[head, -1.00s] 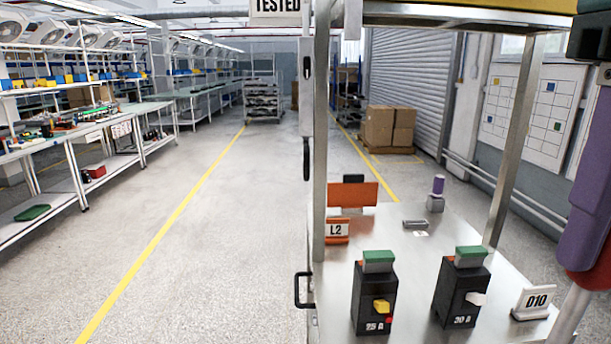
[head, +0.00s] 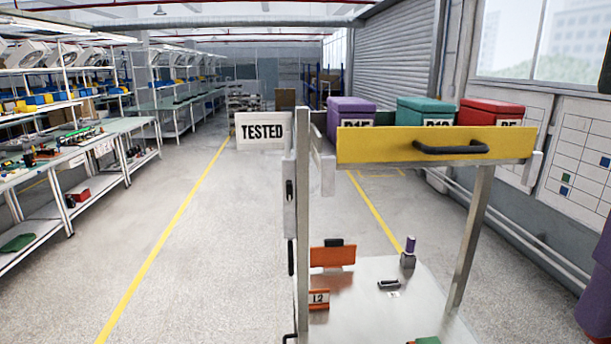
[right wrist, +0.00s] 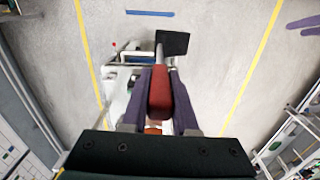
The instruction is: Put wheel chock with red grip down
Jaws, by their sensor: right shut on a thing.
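In the right wrist view, my right gripper (right wrist: 160,112) has purple fingers shut on the red grip (right wrist: 159,93) of the wheel chock. A thin rod runs from the grip to the chock's dark block (right wrist: 173,43), held in the air with floor showing around it. In the head view, only a purple part of my right arm shows at the right edge; the chock is not visible there. My left gripper is in neither current view.
Open floor (head: 215,270) lies left of the cart; benches stand farther left.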

